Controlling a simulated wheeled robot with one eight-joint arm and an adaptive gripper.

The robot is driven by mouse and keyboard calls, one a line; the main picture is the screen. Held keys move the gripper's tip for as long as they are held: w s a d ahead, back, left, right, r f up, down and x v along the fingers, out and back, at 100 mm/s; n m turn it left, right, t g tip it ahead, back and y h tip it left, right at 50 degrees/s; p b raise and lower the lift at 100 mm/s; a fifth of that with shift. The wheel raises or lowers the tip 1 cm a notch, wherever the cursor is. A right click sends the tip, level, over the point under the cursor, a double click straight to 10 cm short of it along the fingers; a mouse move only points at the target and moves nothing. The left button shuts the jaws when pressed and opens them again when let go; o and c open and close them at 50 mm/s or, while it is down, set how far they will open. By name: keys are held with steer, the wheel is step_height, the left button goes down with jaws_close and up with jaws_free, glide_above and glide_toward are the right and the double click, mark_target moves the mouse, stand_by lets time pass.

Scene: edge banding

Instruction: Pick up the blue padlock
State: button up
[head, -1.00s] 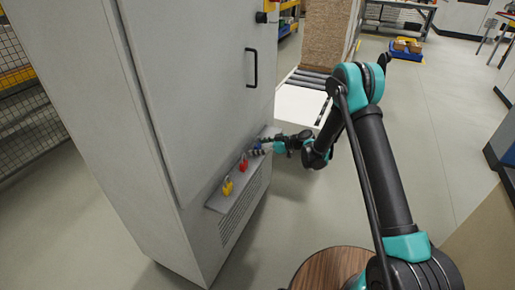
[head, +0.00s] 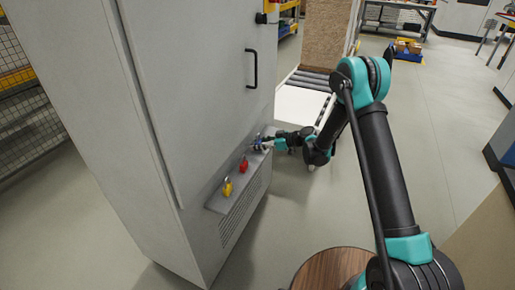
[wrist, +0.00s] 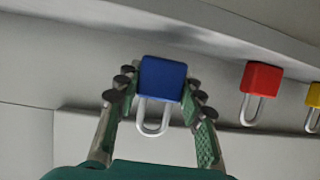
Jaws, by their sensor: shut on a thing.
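The blue padlock (wrist: 163,79) is in the middle of the wrist view, its blue body between my two fingers and its silver shackle pointing toward the palm. My gripper (wrist: 160,92) is shut on the blue body, with a finger against each side. In the head view my gripper (head: 262,144) is at the ledge on the grey cabinet's front, and the blue padlock is mostly hidden there.
A red padlock (wrist: 261,79) and a yellow padlock (wrist: 314,95) are to the right in the wrist view. They also show on the cabinet ledge (head: 216,203) in the head view. The grey cabinet (head: 185,110) rises above the ledge. Open floor lies to the right.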

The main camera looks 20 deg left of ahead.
mark_target(258, 135)
step_height(258, 135, up, 4)
steer(key=shift+r, duration=0.25)
steer(key=s+d, duration=0.1)
steer(key=d, duration=1.8)
steer(key=shift+s+d, duration=0.25)
steer(key=shift+s, duration=0.05)
steer(key=shift+r, duration=0.15)
